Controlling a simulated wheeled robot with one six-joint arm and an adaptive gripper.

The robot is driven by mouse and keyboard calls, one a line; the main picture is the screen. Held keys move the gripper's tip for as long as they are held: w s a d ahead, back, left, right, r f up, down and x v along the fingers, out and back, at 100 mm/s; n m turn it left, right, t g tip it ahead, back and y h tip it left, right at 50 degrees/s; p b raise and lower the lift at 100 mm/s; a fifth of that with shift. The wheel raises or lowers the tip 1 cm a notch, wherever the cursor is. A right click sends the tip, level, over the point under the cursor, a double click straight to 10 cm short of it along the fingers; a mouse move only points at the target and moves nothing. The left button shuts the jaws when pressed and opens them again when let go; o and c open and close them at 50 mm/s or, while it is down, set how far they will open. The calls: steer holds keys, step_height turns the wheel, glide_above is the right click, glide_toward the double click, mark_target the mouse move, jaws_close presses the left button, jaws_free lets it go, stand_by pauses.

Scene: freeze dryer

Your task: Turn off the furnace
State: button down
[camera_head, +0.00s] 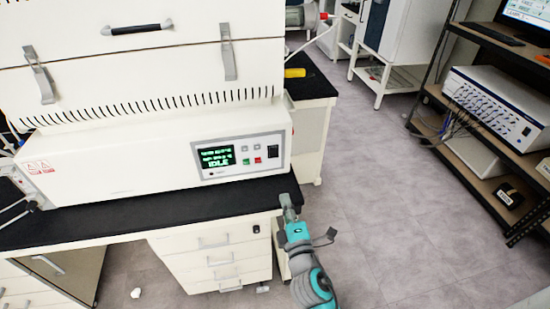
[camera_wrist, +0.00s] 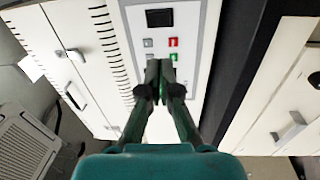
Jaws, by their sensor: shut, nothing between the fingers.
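The white furnace (camera_head: 110,165) stands on a black bench top in the head view. Its control panel (camera_head: 208,174) has a lit green display (camera_head: 217,157) reading IDLE, grey buttons, a green button (camera_head: 246,161), a red button (camera_head: 257,160) and a black switch (camera_head: 273,151). In the wrist view, the black switch (camera_wrist: 159,17) is at the top, with the red button (camera_wrist: 173,42) and green button (camera_wrist: 173,57) below it. My gripper (camera_head: 288,202) is shut and empty, below the panel's right end in the head view. In the wrist view my gripper (camera_wrist: 160,65) overlaps the panel and hides the display; contact is unclear.
The black bench top (camera_head: 120,219) has white drawers (camera_head: 222,258) beneath. A shelf rack (camera_head: 475,165) with instruments stands at the right. Grey floor (camera_head: 385,215) is free between the bench and rack. A yellow-handled tool (camera_head: 295,73) lies on the rear bench.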

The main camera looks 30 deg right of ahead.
mark_target(273, 151)
steer(key=shift+w+d+r, duration=0.3)
steer(key=shift+w+r, duration=0.2)
steer(key=shift+w, duration=0.05)
steer(key=shift+w, duration=0.1)
steer(key=x, duration=1.4)
steer(key=shift+d+r, duration=0.1)
steer(key=shift+d, duration=0.05)
steer(key=shift+w+d+r, duration=0.1)
steer(key=shift+r, duration=0.05)
